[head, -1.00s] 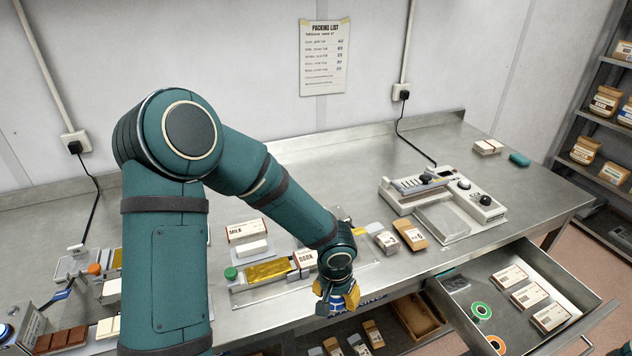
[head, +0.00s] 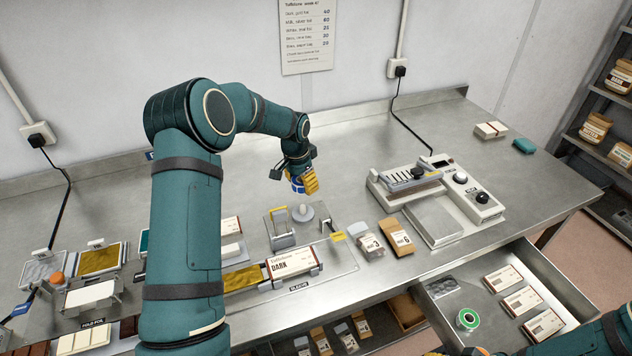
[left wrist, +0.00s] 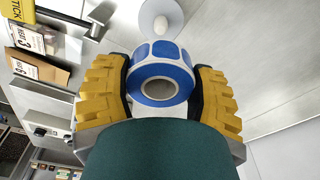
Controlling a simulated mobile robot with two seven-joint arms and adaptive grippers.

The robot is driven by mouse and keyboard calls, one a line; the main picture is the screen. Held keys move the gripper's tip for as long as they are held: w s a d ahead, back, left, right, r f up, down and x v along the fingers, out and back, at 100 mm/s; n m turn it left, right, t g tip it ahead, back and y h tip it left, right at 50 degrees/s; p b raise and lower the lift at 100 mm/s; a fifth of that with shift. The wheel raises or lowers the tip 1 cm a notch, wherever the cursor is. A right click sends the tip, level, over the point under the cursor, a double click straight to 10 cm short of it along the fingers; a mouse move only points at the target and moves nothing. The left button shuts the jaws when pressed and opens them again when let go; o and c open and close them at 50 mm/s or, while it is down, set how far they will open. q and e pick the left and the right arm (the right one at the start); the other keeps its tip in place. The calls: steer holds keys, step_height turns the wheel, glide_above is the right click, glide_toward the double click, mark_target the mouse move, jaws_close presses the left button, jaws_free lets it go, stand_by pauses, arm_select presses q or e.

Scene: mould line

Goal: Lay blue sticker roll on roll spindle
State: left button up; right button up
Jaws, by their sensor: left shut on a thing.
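The blue sticker roll (head: 298,186) is gripped between the yellow fingers of my left gripper (head: 305,183), above the bench. In the left wrist view the roll (left wrist: 160,75) sits between both fingers (left wrist: 162,90), its open core facing the camera. The roll spindle (head: 304,214), a pale round base with a short white post, stands on the bench just below the gripper in the head view. It also shows in the left wrist view (left wrist: 160,22), just beyond the roll. The roll is apart from the post. Only a little of my right gripper shows at the bottom edge.
The labelling station holds a DARK bar (head: 292,262) in front of the spindle. Packets (head: 370,246) and a sealing machine (head: 435,200) stand to the right. An open drawer (head: 570,290) holds boxes and a green roll (head: 467,319). The bench behind the spindle is clear.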

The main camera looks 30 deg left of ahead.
mark_target(302, 205)
arm_select(q)
step_height(302, 205, down, 2)
steer(key=shift+s+a+f, duration=0.1)
steer(key=shift+s+f+b, duration=0.2)
steer(key=shift+f+b, duration=0.1)
steer(key=shift+f, duration=0.05)
steer(key=shift+w+f, duration=0.35)
steer(key=shift+f, duration=0.35)
steer(key=shift+s+f+b, duration=0.3)
steer(key=shift+f+b, duration=0.05)
steer(key=shift+b, duration=0.05)
steer(key=shift+w+f+b, duration=0.2)
steer(key=shift+f+b, duration=0.5)
steer(key=shift+f, duration=0.8)
steer(key=shift+s+f+b, duration=0.1)
steer(key=shift+f+b, duration=0.45)
steer(key=shift+f, duration=0.45)
steer(key=shift+b, duration=0.3)
